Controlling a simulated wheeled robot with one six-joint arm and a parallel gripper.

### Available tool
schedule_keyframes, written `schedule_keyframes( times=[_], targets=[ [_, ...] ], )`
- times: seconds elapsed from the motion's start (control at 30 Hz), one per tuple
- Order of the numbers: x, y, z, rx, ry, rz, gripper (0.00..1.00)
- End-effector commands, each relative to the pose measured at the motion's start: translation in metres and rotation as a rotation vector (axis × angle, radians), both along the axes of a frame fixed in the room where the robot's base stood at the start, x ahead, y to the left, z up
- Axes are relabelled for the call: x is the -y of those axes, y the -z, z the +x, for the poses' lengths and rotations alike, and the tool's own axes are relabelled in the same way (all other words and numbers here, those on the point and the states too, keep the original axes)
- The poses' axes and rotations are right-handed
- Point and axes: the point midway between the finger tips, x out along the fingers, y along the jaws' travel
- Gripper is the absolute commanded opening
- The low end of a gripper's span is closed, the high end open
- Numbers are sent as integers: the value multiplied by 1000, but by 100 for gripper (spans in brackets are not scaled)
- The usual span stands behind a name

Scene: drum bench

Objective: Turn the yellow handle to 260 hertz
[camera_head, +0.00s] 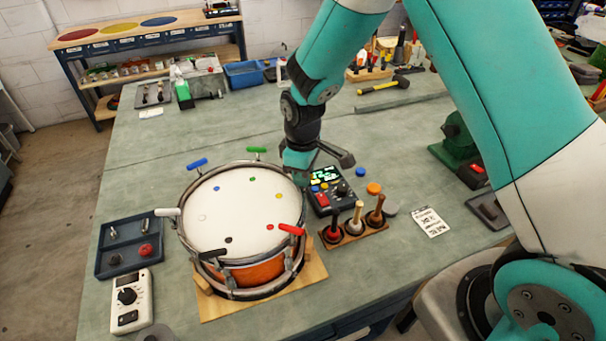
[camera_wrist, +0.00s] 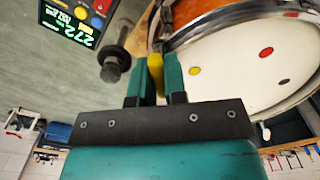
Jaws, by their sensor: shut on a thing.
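My gripper (camera_wrist: 156,85) is shut on the yellow handle (camera_wrist: 156,68) at the drum's rim in the wrist view. In the head view my gripper (camera_head: 298,160) is at the drum's far right edge and hides the yellow handle. The drum (camera_head: 240,215) has an orange shell and a white head with coloured dots. Blue (camera_head: 197,164), green (camera_head: 256,150), white (camera_head: 167,212), black (camera_head: 212,254) and red (camera_head: 291,229) handles stand around its rim. The tuner box's display (camera_wrist: 68,26) shows green digits that look like 272.
A blue tray (camera_head: 130,250) and a white meter (camera_head: 130,300) lie left.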

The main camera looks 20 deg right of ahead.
Motion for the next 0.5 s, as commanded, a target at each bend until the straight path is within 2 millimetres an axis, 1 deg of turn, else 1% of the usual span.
schedule_keyframes(
  times=[0.5],
  targets=[
    [0, 0, 0, 1, 354, -1, 0]
  ],
)
